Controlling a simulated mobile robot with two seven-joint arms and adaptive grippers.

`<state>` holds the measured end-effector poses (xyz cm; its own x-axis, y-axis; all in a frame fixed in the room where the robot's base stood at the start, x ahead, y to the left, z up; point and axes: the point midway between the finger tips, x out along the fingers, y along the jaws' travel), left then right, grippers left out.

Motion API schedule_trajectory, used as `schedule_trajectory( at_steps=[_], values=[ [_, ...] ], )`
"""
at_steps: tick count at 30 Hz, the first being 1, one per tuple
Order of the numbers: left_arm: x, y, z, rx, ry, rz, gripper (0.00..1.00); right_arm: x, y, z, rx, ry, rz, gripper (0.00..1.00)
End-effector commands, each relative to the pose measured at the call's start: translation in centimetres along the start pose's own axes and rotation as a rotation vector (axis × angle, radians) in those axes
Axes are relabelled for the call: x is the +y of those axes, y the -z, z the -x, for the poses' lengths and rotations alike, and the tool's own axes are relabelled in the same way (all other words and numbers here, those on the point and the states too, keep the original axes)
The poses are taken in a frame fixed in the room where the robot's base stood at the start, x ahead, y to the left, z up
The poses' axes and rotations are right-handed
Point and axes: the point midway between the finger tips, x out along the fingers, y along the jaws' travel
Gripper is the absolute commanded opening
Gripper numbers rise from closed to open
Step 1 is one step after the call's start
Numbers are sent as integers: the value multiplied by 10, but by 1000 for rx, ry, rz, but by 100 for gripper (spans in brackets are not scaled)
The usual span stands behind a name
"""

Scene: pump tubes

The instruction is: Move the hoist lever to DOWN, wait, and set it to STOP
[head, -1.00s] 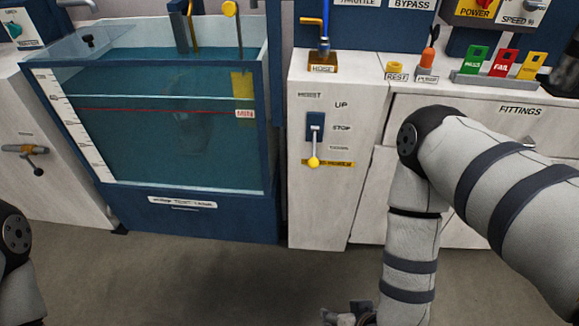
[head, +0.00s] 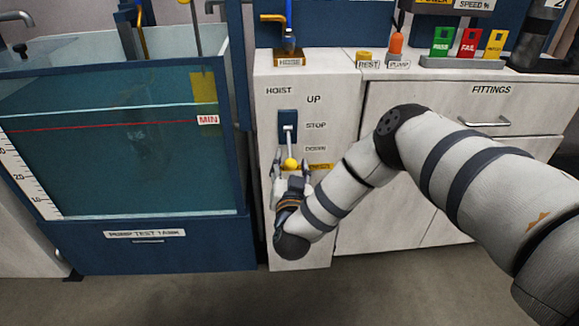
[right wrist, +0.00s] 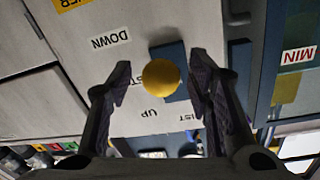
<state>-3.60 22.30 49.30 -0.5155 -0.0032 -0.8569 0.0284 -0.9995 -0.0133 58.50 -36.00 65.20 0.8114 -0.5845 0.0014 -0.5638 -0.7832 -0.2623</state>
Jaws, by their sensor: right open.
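The hoist lever (head: 289,141) is on a blue plate on the white cabinet front, and ends in a yellow ball knob (head: 290,164). Labels UP, STOP and DOWN run top to bottom beside it. In the head view the knob appears slightly below the DOWN label (head: 315,148), but it sticks out from the panel, so its exact setting is unclear. My right gripper (head: 291,172) is open, with a finger on each side of the knob. In the right wrist view the knob (right wrist: 161,76) sits between the spread fingers, with gaps on both sides. My left gripper is not in view.
The pump test tank (head: 120,150) of blue water stands left of the cabinet. A hose fitting (head: 289,52) is above the lever.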

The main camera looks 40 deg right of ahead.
Motion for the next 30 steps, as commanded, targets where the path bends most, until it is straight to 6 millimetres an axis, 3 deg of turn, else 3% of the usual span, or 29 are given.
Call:
schedule_trajectory(
  at_steps=[10,16,23,30],
  values=[
    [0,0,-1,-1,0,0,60,0,0,-7,-1,1,0,44],
    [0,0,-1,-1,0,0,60,0,0,-6,-2,2,0,0],
    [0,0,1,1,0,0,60,-1,1,-6,-7,0,0,0],
    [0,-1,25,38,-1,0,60,-6,17,-3,-84,-20,2,0]
  ],
)
